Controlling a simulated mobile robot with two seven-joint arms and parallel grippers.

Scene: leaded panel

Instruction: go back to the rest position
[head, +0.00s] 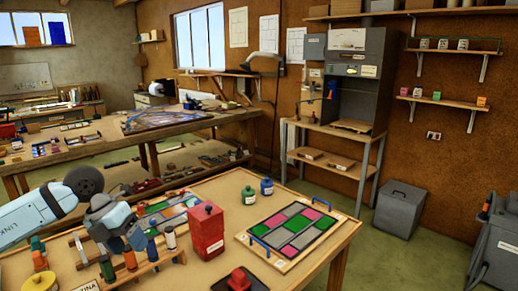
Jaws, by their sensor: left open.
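My left arm comes in from the left edge. My left gripper (127,240) is open, low over the wooden worktable (215,187), at a rack of small coloured bottles (152,250). I cannot tell whether its fingers touch a bottle. The leaded panel (295,230), with green, pink and grey panes, lies flat on a wooden board with blue handles at the table's right side. It is apart from the gripper. My right gripper is not in view.
A red box (206,231) stands right of the rack, with a red block (238,280) at the front edge. Green (249,196) and blue (267,187) jars stand behind the panel. A grey kiln-like cabinet (355,85) and a grey bin (399,209) stand beyond, with open floor between.

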